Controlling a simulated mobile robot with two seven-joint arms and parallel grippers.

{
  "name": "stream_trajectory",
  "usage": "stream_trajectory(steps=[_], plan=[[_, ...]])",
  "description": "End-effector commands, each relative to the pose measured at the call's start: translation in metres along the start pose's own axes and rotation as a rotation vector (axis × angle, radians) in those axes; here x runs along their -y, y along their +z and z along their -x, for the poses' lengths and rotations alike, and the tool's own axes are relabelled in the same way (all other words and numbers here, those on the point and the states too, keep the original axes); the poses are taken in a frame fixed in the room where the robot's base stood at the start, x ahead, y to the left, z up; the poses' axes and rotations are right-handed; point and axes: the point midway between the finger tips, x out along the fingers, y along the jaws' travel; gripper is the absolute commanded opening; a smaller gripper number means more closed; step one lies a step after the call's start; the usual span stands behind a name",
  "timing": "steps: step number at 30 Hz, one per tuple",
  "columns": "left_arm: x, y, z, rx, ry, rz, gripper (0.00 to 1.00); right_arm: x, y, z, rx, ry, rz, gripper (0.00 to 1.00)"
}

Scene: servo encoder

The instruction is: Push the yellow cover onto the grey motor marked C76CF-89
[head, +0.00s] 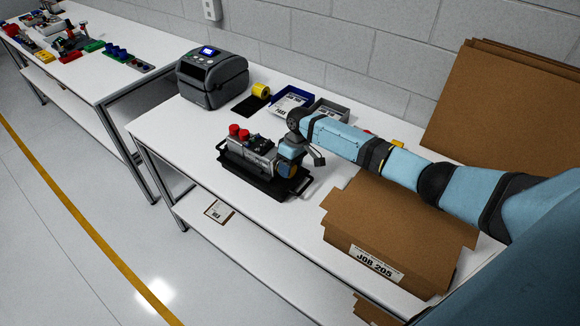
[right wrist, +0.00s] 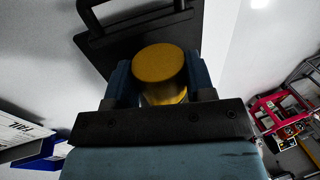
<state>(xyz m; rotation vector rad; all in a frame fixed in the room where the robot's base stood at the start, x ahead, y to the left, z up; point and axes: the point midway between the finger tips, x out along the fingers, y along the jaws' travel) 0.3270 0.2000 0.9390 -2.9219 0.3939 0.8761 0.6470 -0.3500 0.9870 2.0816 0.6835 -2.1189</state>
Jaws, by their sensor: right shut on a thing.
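My right gripper (head: 290,160) is over the right end of a black tray (head: 228,158). In the right wrist view its two blue fingers (right wrist: 160,82) are shut on the round yellow cover (right wrist: 158,62), one on each side. In the head view the cover is mostly hidden by the gripper. The marking C76CF-89 cannot be read, and I cannot tell whether the cover touches a motor. My left gripper is not in view.
A label printer (head: 213,78), a yellow roll (head: 261,90), a blue bin (head: 291,98) and a grey bin (head: 332,110) stand behind the tray. White table (head: 190,150) is clear left of the tray.

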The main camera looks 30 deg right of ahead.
Motion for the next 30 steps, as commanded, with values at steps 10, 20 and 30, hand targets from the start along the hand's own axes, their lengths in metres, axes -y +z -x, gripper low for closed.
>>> stream_trajectory(steps=[10, 20, 30], plan=[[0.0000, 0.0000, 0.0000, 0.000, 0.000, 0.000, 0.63, -0.0002, -0.0037, 0.0000, 0.000, 0.000, -0.001, 0.28], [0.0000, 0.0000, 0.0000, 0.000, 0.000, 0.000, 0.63, 0.0000, -0.0039, 0.0001, 0.000, 0.000, 0.000, 0.79], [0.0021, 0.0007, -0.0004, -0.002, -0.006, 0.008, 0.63, 0.0001, -0.0037, -0.0002, 0.000, 0.000, 0.000, 0.79]])
